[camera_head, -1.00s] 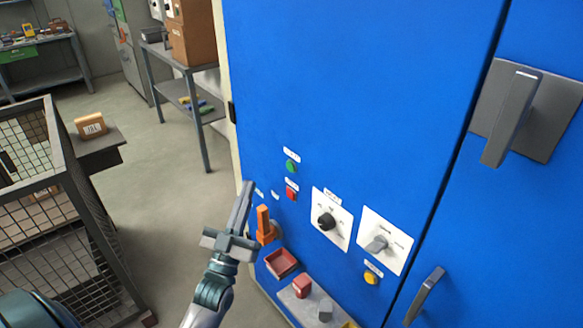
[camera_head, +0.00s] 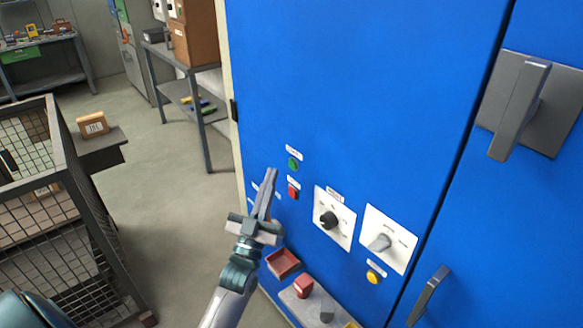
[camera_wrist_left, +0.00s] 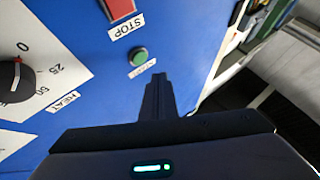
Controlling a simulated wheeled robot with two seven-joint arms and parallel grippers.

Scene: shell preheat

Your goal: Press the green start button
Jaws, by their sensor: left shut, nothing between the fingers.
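The green start button (camera_head: 292,164) is on the blue cabinet front (camera_head: 350,90), above the red stop button (camera_head: 293,192). In the left wrist view the green button (camera_wrist_left: 139,57) shows just beyond my fingertips, with the red stop button (camera_wrist_left: 120,10) past it. My left gripper (camera_head: 270,174) is shut and empty, its tips left of and slightly below the green button in the head view. It also shows in the left wrist view (camera_wrist_left: 158,78). The tips look apart from the button; the exact gap cannot be told. My right gripper is not in view.
Two white dial plates (camera_head: 334,238) are right of the buttons, with a yellow button (camera_head: 374,277) below. A red tray (camera_head: 283,263) and a small shelf with blocks are low on the cabinet. A wire cage (camera_head: 85,240) stands at left.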

